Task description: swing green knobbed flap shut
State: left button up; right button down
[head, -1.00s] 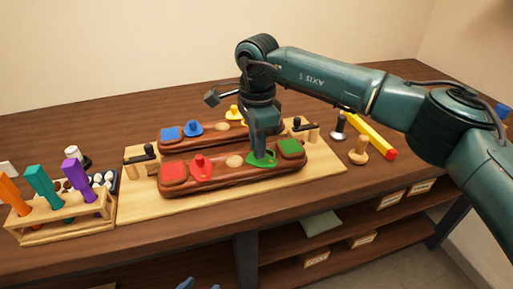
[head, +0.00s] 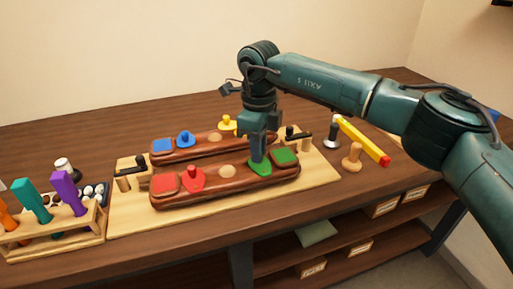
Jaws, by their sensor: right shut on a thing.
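The green knobbed flap (head: 262,170) lies on the front brown wooden block (head: 225,188), toward its right end. It sits just left of a green square (head: 286,156), at a slight angle to it. My right gripper (head: 257,157) reaches down from above and is shut on the flap's knob, which its fingers hide. Whether the recess under the flap is fully covered cannot be told. My left gripper is not in view.
A red knobbed flap (head: 193,181) and a pale round spot share the front block. Behind it stands a similar block with blue (head: 186,139) and yellow (head: 228,123) knobbed flaps.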

jog(key=shift+d+m, duration=0.1)
jog(key=shift+m, duration=0.3)
jog(key=c, duration=1.3)
grip_release()
jog(key=shift+c, duration=0.2)
notch_tip(320, 180, up, 13)
jog(key=shift+r, duration=0.15)
